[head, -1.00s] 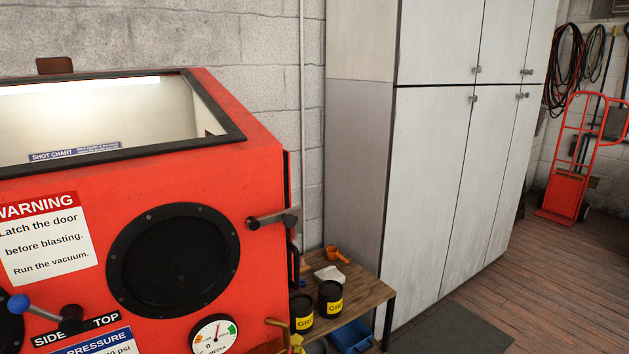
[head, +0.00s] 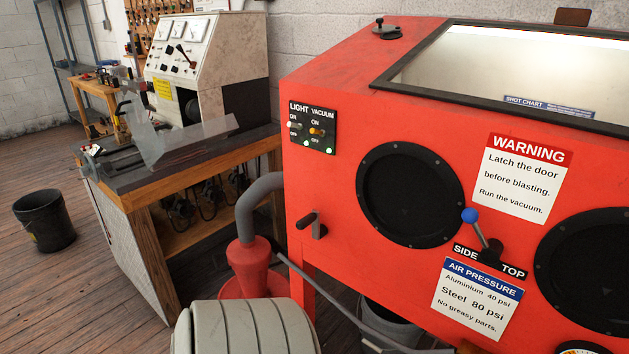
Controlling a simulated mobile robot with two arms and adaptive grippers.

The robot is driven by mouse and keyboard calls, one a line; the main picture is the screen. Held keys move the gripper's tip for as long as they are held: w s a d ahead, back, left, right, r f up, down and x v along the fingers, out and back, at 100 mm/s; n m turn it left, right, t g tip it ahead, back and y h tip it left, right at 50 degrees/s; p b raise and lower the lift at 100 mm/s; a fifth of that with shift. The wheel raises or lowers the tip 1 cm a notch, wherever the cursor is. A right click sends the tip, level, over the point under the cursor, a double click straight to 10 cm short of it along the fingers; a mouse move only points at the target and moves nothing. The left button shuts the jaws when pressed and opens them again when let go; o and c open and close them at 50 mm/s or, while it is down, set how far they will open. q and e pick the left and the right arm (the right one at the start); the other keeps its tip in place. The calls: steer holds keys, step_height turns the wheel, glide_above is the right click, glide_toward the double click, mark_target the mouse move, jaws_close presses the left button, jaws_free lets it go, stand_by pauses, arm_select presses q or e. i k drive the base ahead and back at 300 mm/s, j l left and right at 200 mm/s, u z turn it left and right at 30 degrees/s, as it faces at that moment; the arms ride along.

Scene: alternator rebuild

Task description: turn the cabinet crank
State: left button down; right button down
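The red blasting cabinet (head: 330,190) fills the right half of the head view. A small dark crank (head: 312,226) sticks out low on the left of its front face, its arm angled with a short grip at the upper left. A separate lever with a blue knob (head: 470,215) sits between the SIDE and TOP labels, its knob tilted up and to the left. Neither of my grippers is in view, and nothing touches the crank or the lever.
A red cyclone (head: 248,262) with a grey hose (head: 262,200) stands left of the cabinet, close to the crank. A dark-topped bench (head: 130,180) is behind it. A black bucket (head: 45,220) stands on the wooden floor. A grey pipe (head: 330,297) slants below the cabinet.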

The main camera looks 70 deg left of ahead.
mark_target(318, 231)
steer(key=u, duration=2.25)
steer(key=i+j, duration=0.1)
steer(key=i, duration=0.1)
